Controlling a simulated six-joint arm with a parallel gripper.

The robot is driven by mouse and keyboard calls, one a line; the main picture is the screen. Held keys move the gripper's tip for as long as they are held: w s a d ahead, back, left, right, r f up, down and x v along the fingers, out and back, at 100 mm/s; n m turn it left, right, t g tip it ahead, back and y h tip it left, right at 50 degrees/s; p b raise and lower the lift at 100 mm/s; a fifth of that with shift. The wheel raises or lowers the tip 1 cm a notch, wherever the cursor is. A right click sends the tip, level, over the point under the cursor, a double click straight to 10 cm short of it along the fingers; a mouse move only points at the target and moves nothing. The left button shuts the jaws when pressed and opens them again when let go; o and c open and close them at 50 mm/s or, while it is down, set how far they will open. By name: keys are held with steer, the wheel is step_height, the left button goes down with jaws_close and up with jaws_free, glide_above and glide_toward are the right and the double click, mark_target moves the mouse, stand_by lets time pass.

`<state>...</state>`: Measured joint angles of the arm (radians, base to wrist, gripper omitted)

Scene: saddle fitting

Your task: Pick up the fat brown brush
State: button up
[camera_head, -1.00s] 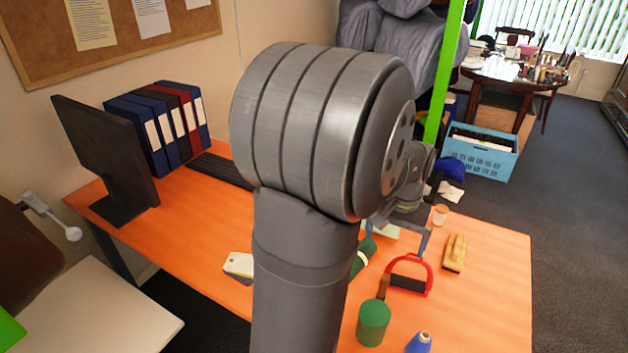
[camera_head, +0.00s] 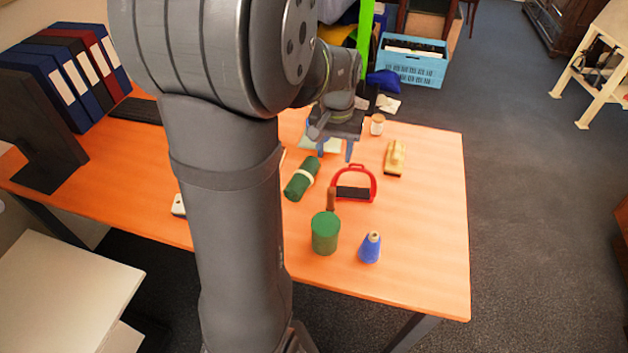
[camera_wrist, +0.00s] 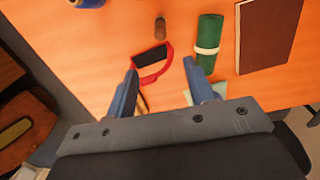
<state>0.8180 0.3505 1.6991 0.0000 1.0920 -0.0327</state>
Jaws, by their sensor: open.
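A tan, block-shaped brush (camera_head: 395,158) with a darker underside lies on the orange table in the head view, right of the red stirrup. It looks like the brush of the task, but its colour is closer to tan than brown. In the wrist view only a small tan sliver (camera_wrist: 142,103) shows beside the left finger, probably the brush. My gripper (camera_head: 335,150) is open and empty above the table, left of the brush. In the wrist view the open fingers (camera_wrist: 160,69) are apart, with the stirrup (camera_wrist: 153,61) showing between and beyond them.
Near the gripper lie the red stirrup (camera_head: 354,187) and a green roll (camera_head: 302,178). A green cylinder (camera_head: 325,234), a brown handle (camera_head: 331,200) and a blue spool (camera_head: 370,247) are nearer. A small jar (camera_head: 377,124) stands behind the brush. The table's right side is clear.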

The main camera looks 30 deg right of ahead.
mark_target(328, 191)
steer(key=a+f+n+h, duration=0.1)
steer(key=a+n+h, duration=0.45)
steer(key=n, duration=2.05)
steer(key=shift+y, duration=0.45)
steer(key=x, duration=1.1)
steer(key=a+x, duration=0.1)
steer(key=x, duration=0.4)
steer(key=shift+f, duration=0.6)
steer(key=shift+c, duration=0.2)
jaws_close()
